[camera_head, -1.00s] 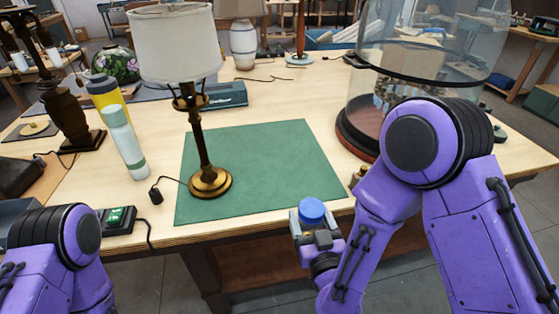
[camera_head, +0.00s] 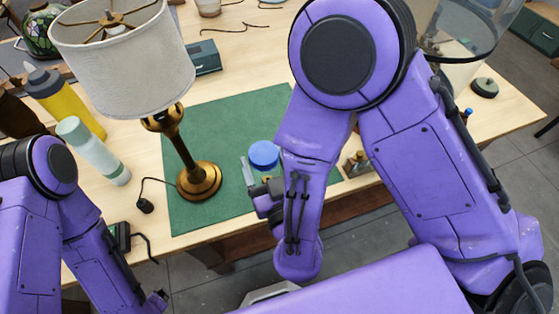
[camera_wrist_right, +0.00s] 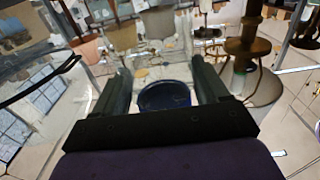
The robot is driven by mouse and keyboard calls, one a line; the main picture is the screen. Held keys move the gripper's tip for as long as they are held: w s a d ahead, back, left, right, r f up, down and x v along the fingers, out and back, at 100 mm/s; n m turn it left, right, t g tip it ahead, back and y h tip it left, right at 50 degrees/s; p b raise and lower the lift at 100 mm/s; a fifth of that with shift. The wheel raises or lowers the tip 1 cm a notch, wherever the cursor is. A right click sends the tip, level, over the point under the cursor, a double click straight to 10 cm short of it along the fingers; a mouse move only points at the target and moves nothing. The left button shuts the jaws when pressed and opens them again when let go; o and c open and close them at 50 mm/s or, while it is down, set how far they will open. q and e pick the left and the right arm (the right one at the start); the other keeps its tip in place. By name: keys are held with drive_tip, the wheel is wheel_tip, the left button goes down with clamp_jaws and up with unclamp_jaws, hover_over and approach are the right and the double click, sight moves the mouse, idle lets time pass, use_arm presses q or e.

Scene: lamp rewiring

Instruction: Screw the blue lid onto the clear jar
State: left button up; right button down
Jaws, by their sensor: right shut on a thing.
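The blue lid (camera_head: 264,155) shows as a round blue disc over the front right part of the green mat. My right gripper (camera_head: 257,182) is shut on it. In the right wrist view the blue lid (camera_wrist_right: 164,97) sits between the two dark fingers of my right gripper (camera_wrist_right: 163,88). I cannot make out the clear jar for certain; my right arm hides part of the table. My left gripper (camera_head: 155,302) shows only as a dark end at the bottom edge, and its jaws cannot be read.
A lamp with a white shade (camera_head: 125,60) and brass base stands on the green mat (camera_head: 225,205). A pale green bottle (camera_head: 92,150) and a yellow bottle (camera_head: 62,98) stand to its left. Small brass-coloured items (camera_head: 357,163) sit right of my arm, and a large glass dome (camera_head: 455,30) stands behind it.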

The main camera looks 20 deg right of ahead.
drive_tip(key=shift+w+f, duration=0.1)
drive_tip(key=shift+w, duration=0.05)
drive_tip(key=w+d+f+b, duration=0.3)
drive_tip(key=w+f+b, duration=0.1)
drive_tip(key=w+f, duration=0.2)
drive_tip(key=w+d+f+b, duration=0.3)
drive_tip(key=w+f+b, duration=0.1)
drive_tip(key=w+f, duration=0.3)
drive_tip(key=shift+f+b, duration=0.25)
drive_tip(key=shift+b, duration=0.05)
unclamp_jaws()
drive_tip(key=shift+w, duration=0.15)
use_arm(q)
wheel_tip(320, 180, down, 8)
drive_tip(key=shift+a+f, duration=0.2)
drive_tip(key=shift+f, duration=0.05)
use_arm(e)
drive_tip(key=s, duration=1.2)
drive_tip(key=shift+s+d+r, duration=0.1)
drive_tip(key=shift+d+r, duration=0.1)
drive_tip(key=shift+d, duration=0.15)
